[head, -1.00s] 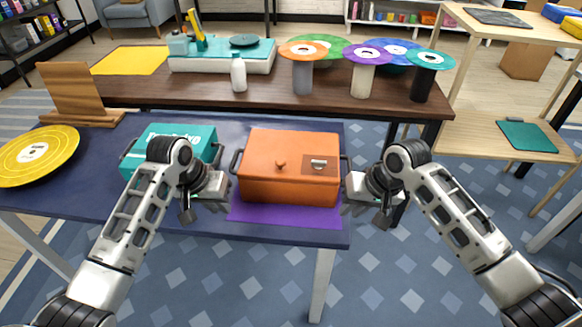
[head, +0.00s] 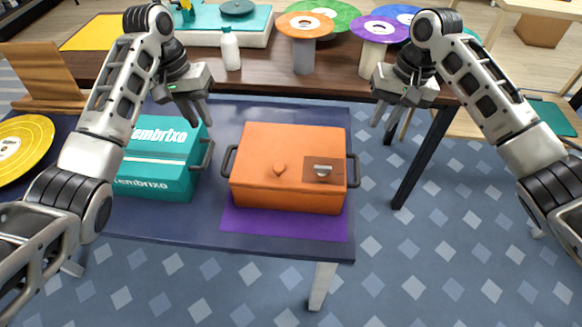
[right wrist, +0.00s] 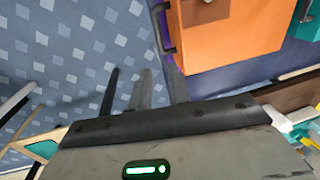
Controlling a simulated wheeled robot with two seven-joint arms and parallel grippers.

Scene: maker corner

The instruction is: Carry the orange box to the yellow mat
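The orange box (head: 285,160) has a dark handle on each side. It sits on a purple mat (head: 290,224) on the near blue table and also shows in the right wrist view (right wrist: 225,32). The yellow mat (head: 90,33) lies on the brown table behind, at the upper left, partly hidden by my left arm. My left gripper (head: 196,112) is open and empty, raised above the teal box, left of the orange box. My right gripper (head: 387,115) is open and empty, raised to the right of the orange box. Neither touches the box.
A teal box (head: 160,150) stands left of the orange box. A yellow disc (head: 22,148) and a wooden stand (head: 45,75) are further left. On the brown table (head: 265,82) stand a white bottle (head: 230,48), a teal-topped machine and several coloured discs on posts.

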